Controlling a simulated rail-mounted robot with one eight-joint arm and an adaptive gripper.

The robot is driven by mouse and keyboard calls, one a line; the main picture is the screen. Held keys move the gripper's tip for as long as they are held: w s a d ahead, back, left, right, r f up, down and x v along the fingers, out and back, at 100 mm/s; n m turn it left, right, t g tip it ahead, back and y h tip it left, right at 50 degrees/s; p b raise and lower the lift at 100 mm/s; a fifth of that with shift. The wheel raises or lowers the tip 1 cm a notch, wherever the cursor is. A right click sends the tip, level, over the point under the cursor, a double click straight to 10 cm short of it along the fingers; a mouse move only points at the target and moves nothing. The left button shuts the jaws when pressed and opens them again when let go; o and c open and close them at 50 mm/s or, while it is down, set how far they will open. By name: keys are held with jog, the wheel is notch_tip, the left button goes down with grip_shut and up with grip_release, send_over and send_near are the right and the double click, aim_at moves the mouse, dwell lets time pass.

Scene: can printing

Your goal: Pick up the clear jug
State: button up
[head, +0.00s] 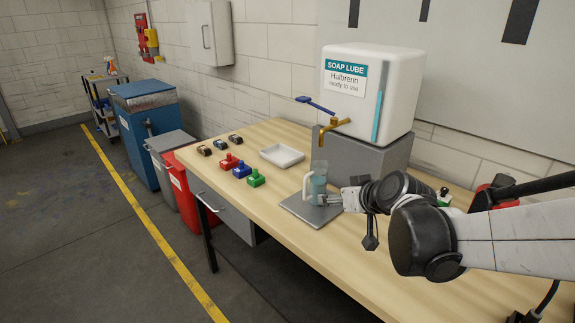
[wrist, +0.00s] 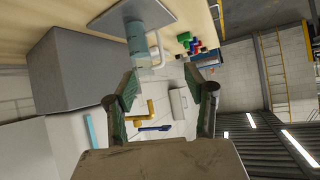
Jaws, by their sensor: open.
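The clear jug (head: 318,182) stands upright on a grey plate (head: 298,209) on the workbench, with its handle toward the left. It looks bluish and see-through; I cannot tell whether it holds liquid. My gripper (head: 330,199) is at the jug's right side, low on its body, partly covering it. In the wrist view the jug (wrist: 142,50) lies just beyond the fingertips of my open gripper (wrist: 166,76), nearer the left finger, with its handle to the right. I cannot tell whether a finger touches it.
A white soap lube tank (head: 380,95) with a brass tap (head: 336,123) and blue lever (head: 315,105) stands on a grey block (head: 365,157) behind the jug. A white tray (head: 282,155) and red, blue and green stamp-like objects (head: 242,171) lie to the left.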

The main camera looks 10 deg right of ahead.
jog(key=t+b, duration=0.1)
jog(key=t, duration=0.1)
send_near(322, 188)
jog(key=shift+n, duration=0.3)
jog(key=x, duration=1.2)
jog(key=shift+w+a+f, duration=0.1)
jog(key=shift+w+f, duration=0.1)
jog(key=shift+w, duration=0.05)
jog(key=c, duration=1.2)
jog(key=shift+r, duration=0.2)
